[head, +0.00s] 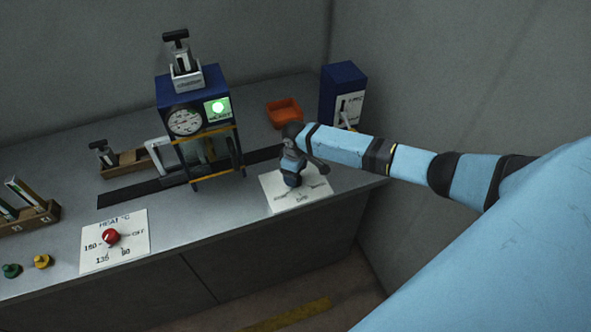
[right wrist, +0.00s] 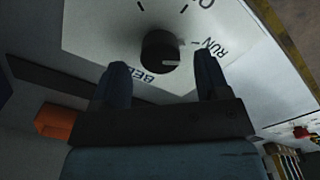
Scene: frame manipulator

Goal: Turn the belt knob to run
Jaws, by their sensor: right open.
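The belt knob (right wrist: 160,50) is a round black knob on a white plate (right wrist: 95,40), with a pale mark on its rim on the side near the gripper. The plate has ticks and lettering, including RUN to the right of the knob and partly covered BELT lettering below it. My right gripper (right wrist: 161,62) is open, with one finger on each side of the knob; I cannot tell whether they touch it. In the head view my right gripper (head: 292,170) points down over the white plate (head: 318,191) and hides the knob. My left gripper is not in view.
A blue machine (head: 193,85) with a gauge and a green light spans the dark belt (head: 130,192). A blue box (head: 342,85) and an orange tray (head: 284,112) stand behind my right gripper. A heat plate (head: 92,255) with a red knob (head: 111,237) lies at the front left.

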